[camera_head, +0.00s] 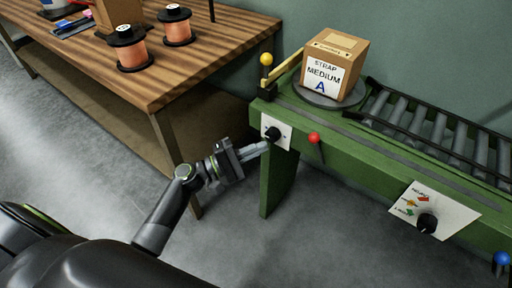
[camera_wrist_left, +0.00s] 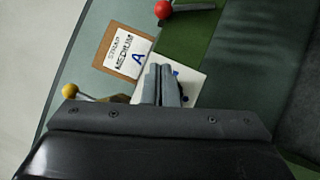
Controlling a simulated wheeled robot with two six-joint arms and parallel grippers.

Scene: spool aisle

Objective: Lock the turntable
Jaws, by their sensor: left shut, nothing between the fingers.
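The turntable (camera_head: 300,92) is a grey disc on the left end of the green conveyor, and a carton (camera_head: 330,68) labelled STRAP MEDIUM A sits on it. Below it, a white plate (camera_head: 287,142) with a black knob (camera_head: 272,133) is on the conveyor's front. A red ball handle (camera_head: 314,138) is right of the plate; a yellow ball handle (camera_head: 266,59) stands at the left end. My left gripper (camera_head: 264,147) is shut and empty, its fingertips at the plate by the knob; contact is unclear. In the left wrist view its fingers (camera_wrist_left: 160,72) cover part of the plate (camera_wrist_left: 188,88).
A wooden table (camera_head: 150,70) with copper spools (camera_head: 130,48) stands at the left. Rollers (camera_head: 430,125) run right of the turntable. A second plate (camera_head: 445,212) with a dial and a blue ball (camera_head: 501,258) are at the lower right. Floor in front is open.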

